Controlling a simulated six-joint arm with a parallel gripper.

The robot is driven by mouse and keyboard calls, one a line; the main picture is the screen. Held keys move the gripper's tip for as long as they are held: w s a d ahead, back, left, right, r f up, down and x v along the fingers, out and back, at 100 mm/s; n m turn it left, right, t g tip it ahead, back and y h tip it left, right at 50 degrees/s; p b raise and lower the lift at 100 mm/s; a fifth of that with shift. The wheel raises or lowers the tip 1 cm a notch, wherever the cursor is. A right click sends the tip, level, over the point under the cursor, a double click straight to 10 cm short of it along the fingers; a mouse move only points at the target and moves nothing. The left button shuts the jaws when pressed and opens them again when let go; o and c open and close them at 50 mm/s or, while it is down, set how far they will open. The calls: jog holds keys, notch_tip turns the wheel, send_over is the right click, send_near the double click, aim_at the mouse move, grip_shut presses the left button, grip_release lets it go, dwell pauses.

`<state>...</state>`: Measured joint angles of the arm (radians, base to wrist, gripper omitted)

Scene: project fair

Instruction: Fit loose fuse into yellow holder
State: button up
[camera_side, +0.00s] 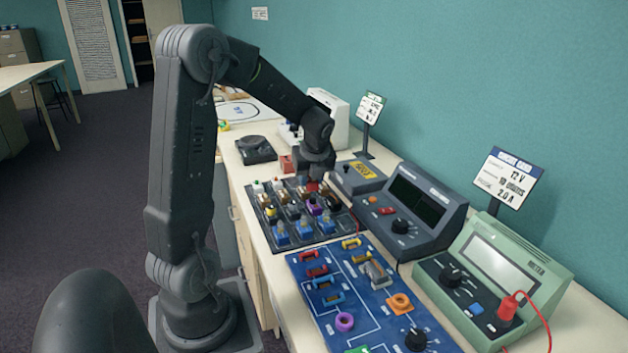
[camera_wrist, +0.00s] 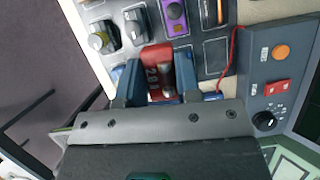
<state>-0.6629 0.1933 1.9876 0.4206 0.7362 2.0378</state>
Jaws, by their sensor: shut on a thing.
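My gripper (camera_wrist: 155,80) is shut on a red piece (camera_wrist: 158,70) with pale markings and a silvery part on its right, seen between the fingers in the wrist view. It looks like the fuse, but its ends are partly hidden. In the side view my gripper (camera_side: 315,176) is over the far right part of the black parts tray (camera_side: 262,217), with the red piece (camera_side: 312,186) low beneath it. I cannot tell which is meant.
The tray holds several knobs and blue parts close around my gripper. A dark grey instrument (camera_side: 412,208) stands right of the tray, and a green meter (camera_side: 500,275) with a red lead stands nearer. The board also carries an orange part (camera_side: 399,303) and a purple ring (camera_side: 344,322).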

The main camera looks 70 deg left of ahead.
jog(key=w+d, duration=0.4)
jog(key=d, duration=0.6)
jog(key=n, duration=0.1)
send_over(354, 249)
jog(key=d, duration=0.1)
jog(key=shift+f, duration=3.9)
jog(key=shift+f, duration=0.75)
jog(key=o, duration=1.5)
jog(key=shift+r, duration=4.05)
